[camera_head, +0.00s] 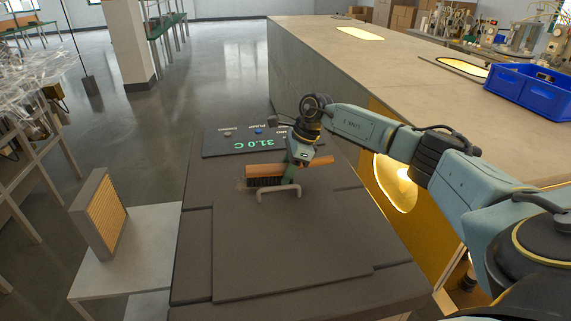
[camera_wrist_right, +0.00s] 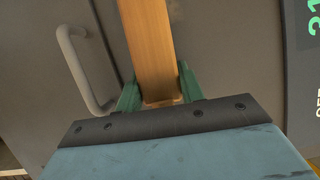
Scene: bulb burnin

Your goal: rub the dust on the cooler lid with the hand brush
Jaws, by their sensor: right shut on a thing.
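The cooler lid (camera_head: 300,245) is a dark grey panel with a light handle (camera_head: 279,192) near its far edge. The handle also shows in the right wrist view (camera_wrist_right: 85,70). The hand brush (camera_head: 318,164) has an orange-brown wooden back and dark bristles facing down. My right gripper (camera_head: 293,172) is shut on its wooden part, just beyond the lid handle. The bristles are at or just above the lid; I cannot tell if they touch. A faint brownish patch of dust (camera_head: 241,186) shows by the bristles' left end. My left gripper is out of view.
A control panel (camera_head: 222,146) reading 31.0 C lies behind the brush. A framed filter-like panel (camera_head: 99,214) stands on a light side table (camera_head: 150,250) to the left. A long bench (camera_head: 300,45) with a blue crate (camera_head: 530,92) runs along the right.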

